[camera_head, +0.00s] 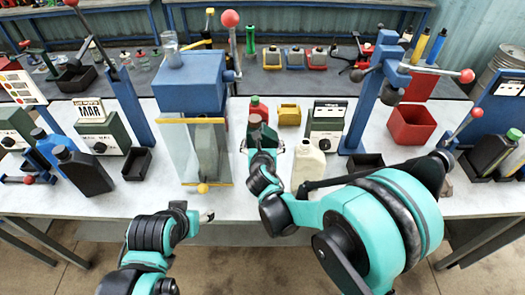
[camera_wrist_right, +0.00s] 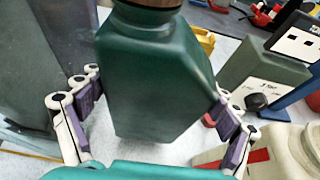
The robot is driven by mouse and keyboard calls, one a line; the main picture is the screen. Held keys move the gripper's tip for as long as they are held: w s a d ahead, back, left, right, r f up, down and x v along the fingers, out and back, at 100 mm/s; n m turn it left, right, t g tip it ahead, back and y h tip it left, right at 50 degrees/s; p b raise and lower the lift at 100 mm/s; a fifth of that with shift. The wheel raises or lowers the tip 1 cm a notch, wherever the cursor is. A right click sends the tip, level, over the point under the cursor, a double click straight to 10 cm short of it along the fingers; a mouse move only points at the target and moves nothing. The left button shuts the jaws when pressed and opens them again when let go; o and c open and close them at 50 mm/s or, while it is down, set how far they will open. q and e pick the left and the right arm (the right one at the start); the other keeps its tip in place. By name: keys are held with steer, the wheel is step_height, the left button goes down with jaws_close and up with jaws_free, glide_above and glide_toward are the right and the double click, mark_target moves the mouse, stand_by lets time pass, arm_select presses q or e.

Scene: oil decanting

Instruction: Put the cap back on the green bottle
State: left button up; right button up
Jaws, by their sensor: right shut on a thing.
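The dark green bottle (camera_wrist_right: 155,80) stands between the fingers of my right gripper (camera_wrist_right: 158,115) in the right wrist view. The fingers press on both its sides. A brownish part at its neck (camera_wrist_right: 150,4) is cut off by the frame's top, so I cannot tell whether it is a cap. In the head view my right gripper (camera_head: 263,146) is at the table's middle and largely hides the bottle. My left gripper (camera_head: 200,214) is low at the table's front edge, apart from any bottle. Its fingers are too unclear to judge. I cannot make out a loose cap.
A blue press (camera_head: 190,85) with a clear front stands left of the right gripper. A cream bottle (camera_head: 308,162) is close on its right. A red bottle (camera_head: 257,105) and yellow bin (camera_head: 289,115) are behind. A red bin (camera_head: 411,124) stands right. The front-left tabletop is mostly clear.

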steer(key=shift+f+b, duration=0.75)
steer(key=shift+f, duration=1.15)
steer(key=shift+r, duration=0.1)
steer(key=shift+f, duration=0.2)
steer(key=o, duration=2.1)
steer(key=shift+o, duration=0.2)
steer(key=shift+r, duration=0.1)
